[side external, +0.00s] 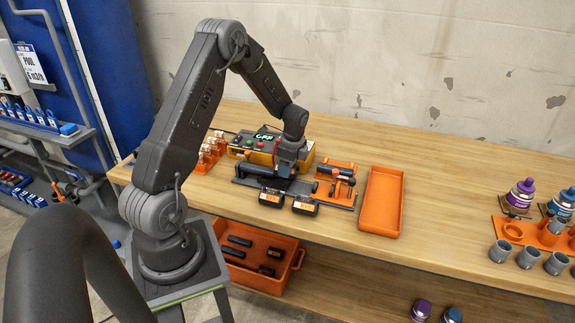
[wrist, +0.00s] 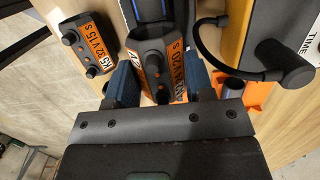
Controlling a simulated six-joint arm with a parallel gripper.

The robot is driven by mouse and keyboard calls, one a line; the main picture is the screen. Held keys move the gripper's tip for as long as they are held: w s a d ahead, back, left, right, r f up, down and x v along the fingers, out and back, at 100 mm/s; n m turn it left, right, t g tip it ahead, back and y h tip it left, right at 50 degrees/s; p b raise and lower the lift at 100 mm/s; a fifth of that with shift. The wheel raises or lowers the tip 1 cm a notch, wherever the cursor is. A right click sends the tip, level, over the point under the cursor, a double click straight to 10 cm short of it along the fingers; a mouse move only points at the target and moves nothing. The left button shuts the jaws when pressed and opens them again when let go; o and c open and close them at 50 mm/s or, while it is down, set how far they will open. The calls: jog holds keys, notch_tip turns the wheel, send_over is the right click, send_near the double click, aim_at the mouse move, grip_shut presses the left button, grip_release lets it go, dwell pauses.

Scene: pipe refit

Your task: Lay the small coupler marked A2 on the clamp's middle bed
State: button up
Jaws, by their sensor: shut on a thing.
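The dark coupler (wrist: 155,52) with orange labels is between the two blue fingers of my gripper (wrist: 160,85). One label appears to read A2, partly turned away. My gripper is shut on it, with its two knobs facing the camera. In the side view my gripper (side external: 287,165) points down over the grey clamp (side external: 245,184) on the bench. The held coupler is mostly hidden there by the fingers. I cannot tell whether it touches the clamp's middle bed, which is covered by the gripper.
Two orange-labelled dark couplers (side external: 271,198) lie in front of the clamp; one (wrist: 88,48) shows left of the gripper. Behind the clamp stands a yellow-orange control box (side external: 262,150). An orange stand (side external: 337,180) and an empty orange tray (side external: 381,202) are to the right.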

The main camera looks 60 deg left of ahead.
jog(key=shift+f, duration=0.1)
jog(key=shift+f, duration=0.8)
jog(key=shift+f, duration=0.3)
dwell(0.6)
jog(key=o, duration=1.1)
jog(key=shift+o, duration=0.2)
jog(key=shift+r, duration=3.8)
